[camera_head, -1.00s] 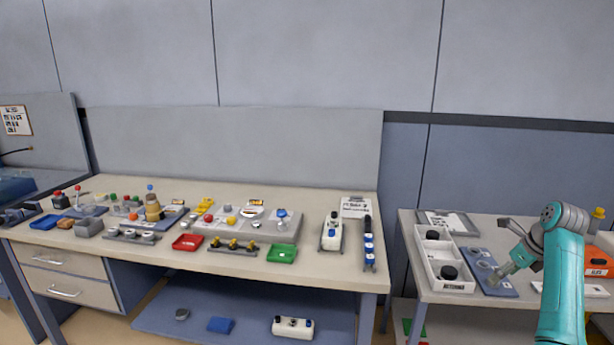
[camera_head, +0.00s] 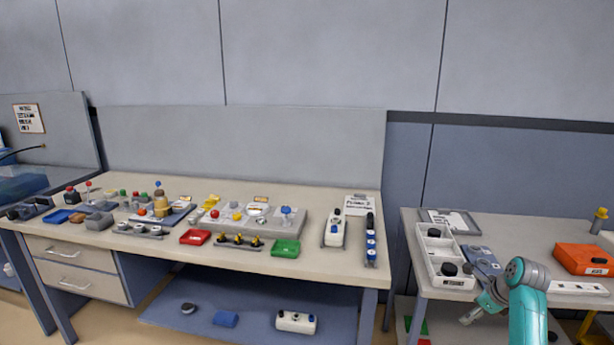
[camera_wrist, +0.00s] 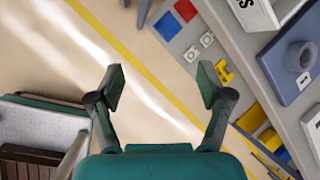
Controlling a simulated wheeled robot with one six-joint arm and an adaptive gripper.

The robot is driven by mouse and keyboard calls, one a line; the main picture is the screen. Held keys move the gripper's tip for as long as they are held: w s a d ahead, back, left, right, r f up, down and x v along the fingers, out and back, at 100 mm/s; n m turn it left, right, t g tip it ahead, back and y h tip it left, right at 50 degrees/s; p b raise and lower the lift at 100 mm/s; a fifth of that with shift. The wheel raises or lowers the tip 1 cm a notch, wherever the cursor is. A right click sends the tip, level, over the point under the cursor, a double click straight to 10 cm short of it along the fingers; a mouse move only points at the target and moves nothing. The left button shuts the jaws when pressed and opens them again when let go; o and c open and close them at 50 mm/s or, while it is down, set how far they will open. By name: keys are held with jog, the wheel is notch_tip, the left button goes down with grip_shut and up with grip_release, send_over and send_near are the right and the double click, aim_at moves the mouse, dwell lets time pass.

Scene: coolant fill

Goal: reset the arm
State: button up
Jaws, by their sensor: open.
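My gripper (camera_wrist: 161,88) is open and empty in the wrist view, its two fingers spread above the pale floor. In the head view my gripper (camera_head: 468,318) hangs low at the front edge of the right table (camera_head: 545,232), tilted down to the left. Its fingers are too small there to make out. My teal arm (camera_head: 527,312) stands at the lower right and hides part of that table's front edge.
On the right table are a white tray (camera_head: 420,240) with dark round parts, a blue-grey plate (camera_head: 484,262), a clipboard (camera_head: 465,220) and an orange box (camera_head: 582,258). The long workbench (camera_head: 345,272) on the left holds many small parts. Open floor lies under my gripper.

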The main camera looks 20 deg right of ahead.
jog(key=s+a+f+n+t+h, duration=0.1)
jog(key=a+f+n, duration=0.2)
jog(key=a+f, duration=0.5)
jog(key=s+a+f+n+t, duration=0.1)
jog(key=s+a+f+n, duration=0.15)
jog(key=a+f, duration=0.6)
jog(key=s+a+f+n+t, duration=0.1)
jog(key=s+a+f+n, duration=0.3)
jog(key=a, duration=0.3)
jog(key=s+a+f+n+t, duration=0.1)
jog(key=s+a+f+n, duration=0.1)
jog(key=s+a+n, duration=0.35)
jog(key=s+a+r+n+t, duration=0.1)
jog(key=s+a+r+n, duration=0.2)
jog(key=s+a, duration=0.45)
jog(key=s+a+r+n+t, duration=0.1)
jog(key=s+a+r+n, duration=0.25)
jog(key=s+a, duration=0.4)
jog(key=s+a+r+n+t+y, duration=0.1)
jog(key=s+a+r+n+t, duration=0.2)
jog(key=s+r+n, duration=0.7)
jog(key=s+r, duration=0.5)
jog(key=r, duration=0.1)
jog(key=shift+s+a, duration=0.2)
